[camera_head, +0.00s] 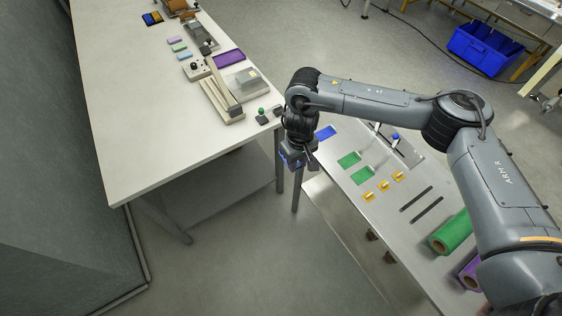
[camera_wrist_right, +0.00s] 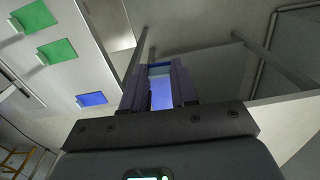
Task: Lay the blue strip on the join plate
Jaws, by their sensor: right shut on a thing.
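My right gripper (camera_head: 291,160) hangs over the gap between the white table and the steel bench. It is shut on a blue strip (camera_wrist_right: 161,93), which shows between the two fingers in the right wrist view. In the head view the strip is mostly hidden by the gripper. I cannot tell which surface is the join plate. My left gripper is not in view.
The steel bench (camera_head: 340,208) holds green pieces (camera_head: 349,160), yellow parts (camera_head: 383,185), dark bars and a green roll (camera_head: 452,232). The white table (camera_head: 130,120) holds a beige fixture (camera_head: 222,100), a purple piece (camera_head: 229,58) and a small green-knobbed part (camera_head: 262,116). Its near half is clear.

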